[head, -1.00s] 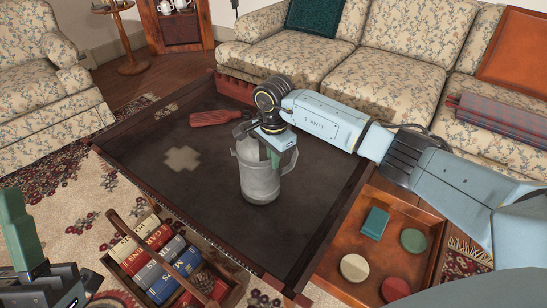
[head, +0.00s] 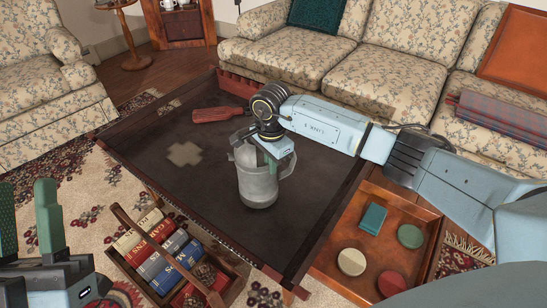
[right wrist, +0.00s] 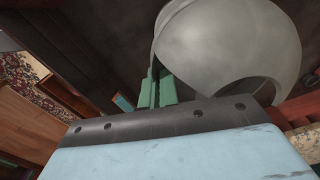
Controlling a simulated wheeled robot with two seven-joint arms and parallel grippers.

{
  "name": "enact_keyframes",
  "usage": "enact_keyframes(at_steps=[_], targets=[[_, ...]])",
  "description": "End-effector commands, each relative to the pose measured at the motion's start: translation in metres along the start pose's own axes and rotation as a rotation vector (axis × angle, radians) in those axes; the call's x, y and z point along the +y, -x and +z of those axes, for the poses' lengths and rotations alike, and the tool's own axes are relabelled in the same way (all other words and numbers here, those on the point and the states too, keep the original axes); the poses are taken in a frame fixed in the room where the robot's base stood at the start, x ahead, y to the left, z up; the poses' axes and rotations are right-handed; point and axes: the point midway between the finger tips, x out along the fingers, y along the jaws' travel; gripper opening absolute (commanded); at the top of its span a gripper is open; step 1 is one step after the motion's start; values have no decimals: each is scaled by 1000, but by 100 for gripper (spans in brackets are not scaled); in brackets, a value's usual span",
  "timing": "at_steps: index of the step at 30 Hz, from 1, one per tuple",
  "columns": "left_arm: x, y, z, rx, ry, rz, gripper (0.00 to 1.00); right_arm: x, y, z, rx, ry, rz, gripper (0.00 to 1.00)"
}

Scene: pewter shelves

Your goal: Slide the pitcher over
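The grey metal pitcher (head: 258,186) stands upright on the dark top of the low table (head: 140,140), right of its middle. Its handle is on the right side. My right gripper (head: 270,164) reaches down at the pitcher's rim. In the right wrist view its green fingers (right wrist: 160,90) are close together at the wall of the pitcher (right wrist: 225,50), seemingly pinching it; the fingertips are partly hidden. My left gripper (head: 28,218) is at the lower left, fingers apart and empty, away from the pitcher.
A red-handled tool (head: 217,114) lies behind the pitcher, and a pale cross-shaped patch (head: 184,154) marks the tabletop to its left. A wooden caddy of books (head: 160,262) is in front. An orange tray (head: 330,245) with coasters is at right. The tabletop's left part is clear.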

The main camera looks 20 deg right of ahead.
Motion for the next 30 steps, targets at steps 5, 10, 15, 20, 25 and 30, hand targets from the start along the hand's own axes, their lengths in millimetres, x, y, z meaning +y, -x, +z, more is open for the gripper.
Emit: enact_keyframes(at_steps=[5,10,15,20,25,30], targets=[[0,0,1,-11,-1,0,36,1,0,2,-2,3,1,0],[0,0,1,-10,-1,0,36,1,0,2,-2,3,0,4],[0,0,1,-9,-1,-1,36,1,0,2,-2,2,0,26],[0,0,0,-8,-2,-1,36,1,0,2,-1,2,0,28],[0,-1,0,-9,-2,-1,36,0,2,2,-1,1,-1,28],[0,-4,8,-97,0,-2,36,0,18,2,-1,2,-1,28]])
